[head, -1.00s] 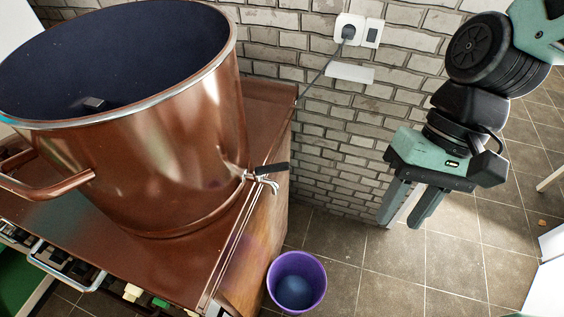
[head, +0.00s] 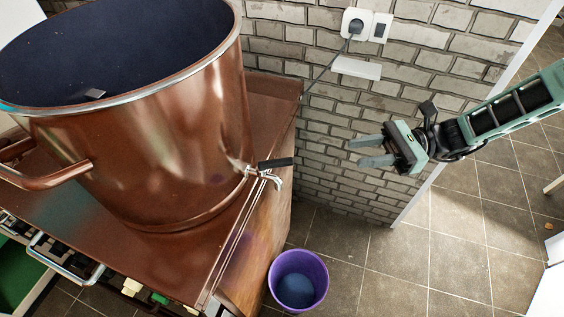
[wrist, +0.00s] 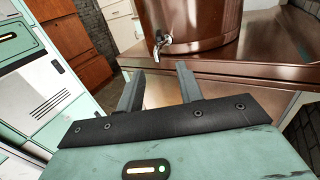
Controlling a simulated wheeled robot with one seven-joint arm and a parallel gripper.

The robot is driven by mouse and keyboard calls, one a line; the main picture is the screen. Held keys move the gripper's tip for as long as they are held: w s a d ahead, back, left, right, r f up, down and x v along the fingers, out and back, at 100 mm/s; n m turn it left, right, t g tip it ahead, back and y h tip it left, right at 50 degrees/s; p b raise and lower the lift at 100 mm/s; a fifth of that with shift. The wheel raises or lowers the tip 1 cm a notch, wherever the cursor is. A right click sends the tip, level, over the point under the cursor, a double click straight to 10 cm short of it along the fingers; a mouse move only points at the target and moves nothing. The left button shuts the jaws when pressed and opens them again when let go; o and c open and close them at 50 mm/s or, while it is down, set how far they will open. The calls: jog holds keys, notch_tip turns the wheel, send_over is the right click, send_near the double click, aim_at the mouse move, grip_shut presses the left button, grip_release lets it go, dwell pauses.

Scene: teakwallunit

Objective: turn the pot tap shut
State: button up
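The large copper pot (head: 165,135) stands on the brown stove top at the left of the head view. Its tap (head: 268,172) sticks out low on its right side, with a silver spout and a black lever handle (head: 276,162). In the wrist view the tap (wrist: 160,42) shows ahead, above and between my fingers. My gripper (head: 362,151) is to the right of the tap in the head view, pointing left toward it. In the wrist view my gripper (wrist: 160,82) has its two fingers apart with nothing between them. It does not touch the tap.
A purple bucket (head: 298,281) stands on the tiled floor below the tap. A brick wall (head: 345,120) with a socket and plugged-in cord (head: 356,24) runs behind. The stove edge (head: 240,240) lies beneath the tap. The space between my gripper and the tap looks clear.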

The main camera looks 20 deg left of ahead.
aim_at(282, 165)
jog(key=p+x, duration=0.5)
jog(key=x, duration=1.2)
jog(key=shift+s+a, duration=0.1)
jog(key=shift+s, duration=0.1)
grip_shut()
